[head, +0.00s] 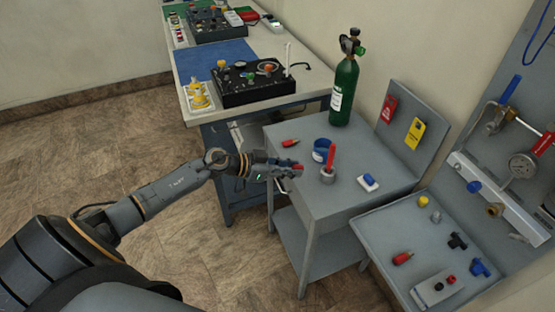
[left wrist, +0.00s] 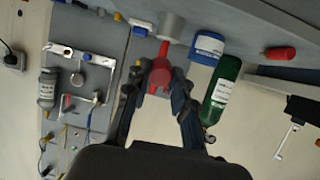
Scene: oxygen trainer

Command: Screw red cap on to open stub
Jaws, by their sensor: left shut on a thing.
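My left gripper (head: 297,169) is shut on a small red piece, which I take for the red cap (head: 299,167). It is held beside the grey cart's near left edge, left of a grey cup. In the left wrist view the red cap (left wrist: 160,76) sits between the two fingertips, partly hidden by them. On the wall rig at the right, a brass fitting (head: 494,210) hangs under a pale rail (head: 498,195); whether it is the open stub I cannot tell. My right gripper is out of view.
A lower shelf (head: 385,232) with loose fittings stands below the rig.

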